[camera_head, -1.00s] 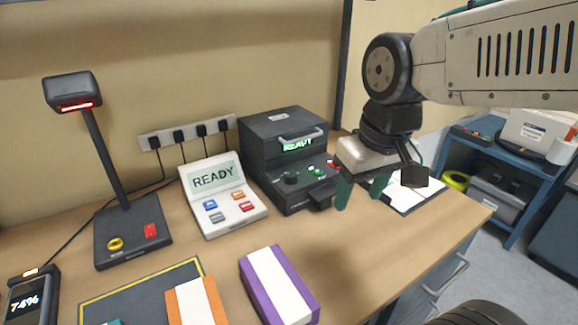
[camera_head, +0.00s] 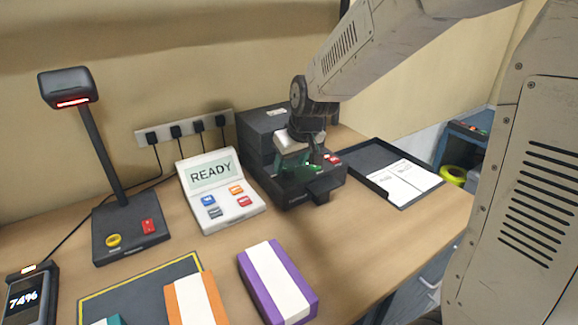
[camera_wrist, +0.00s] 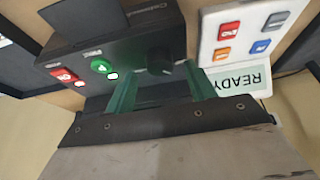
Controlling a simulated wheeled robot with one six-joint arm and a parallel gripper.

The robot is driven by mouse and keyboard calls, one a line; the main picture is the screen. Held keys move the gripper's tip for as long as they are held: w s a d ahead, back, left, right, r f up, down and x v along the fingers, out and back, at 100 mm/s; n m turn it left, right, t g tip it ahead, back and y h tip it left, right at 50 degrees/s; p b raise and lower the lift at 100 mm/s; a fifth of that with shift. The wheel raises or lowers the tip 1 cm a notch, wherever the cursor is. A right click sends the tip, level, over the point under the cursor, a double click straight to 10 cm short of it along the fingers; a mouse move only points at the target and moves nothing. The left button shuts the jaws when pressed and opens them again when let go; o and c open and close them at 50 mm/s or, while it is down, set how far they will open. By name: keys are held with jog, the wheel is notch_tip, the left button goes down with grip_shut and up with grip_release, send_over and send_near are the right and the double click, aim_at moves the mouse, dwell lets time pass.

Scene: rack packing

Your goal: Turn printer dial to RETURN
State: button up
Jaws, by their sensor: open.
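The black printer (camera_head: 262,128) stands at the back of the desk, right of the READY panel. My gripper (camera_head: 295,168) is over its front control ledge and hides the dial there. In the wrist view the round black dial (camera_wrist: 160,62) sits on the printer's control face (camera_wrist: 128,55), beside a green button (camera_wrist: 101,65) and a red button (camera_wrist: 64,75). My open gripper (camera_wrist: 160,72) has one green finger on each side of the dial, with the tips close to it. I cannot tell whether they touch it. The dial's pointer and labels are not readable.
A white panel (camera_head: 218,172) reading READY stands close left of the printer. A black tray (camera_head: 366,160) with papers lies to the right. A scanner stand (camera_head: 105,170) is at the left; purple (camera_head: 277,283) and orange (camera_head: 195,300) boxes lie in front.

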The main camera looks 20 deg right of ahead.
jog(key=shift+x, duration=0.95)
jog(key=c, duration=1)
jog(key=shift+o, duration=0.2)
jog(key=shift+a, duration=0.1)
jog(key=m+h, duration=0.1)
jog(key=m, duration=0.3)
jog(key=shift+a+h, duration=0.1)
jog(key=shift+h, duration=0.3)
jog(key=shift+a+f+m+g+h, duration=0.1)
jog(key=shift+m+g+h, duration=0.2)
jog(key=shift+m, duration=0.9)
jog(key=shift+m+g+h, duration=0.2)
jog(key=shift+m+h, duration=0.2)
jog(key=shift+m, duration=0.8)
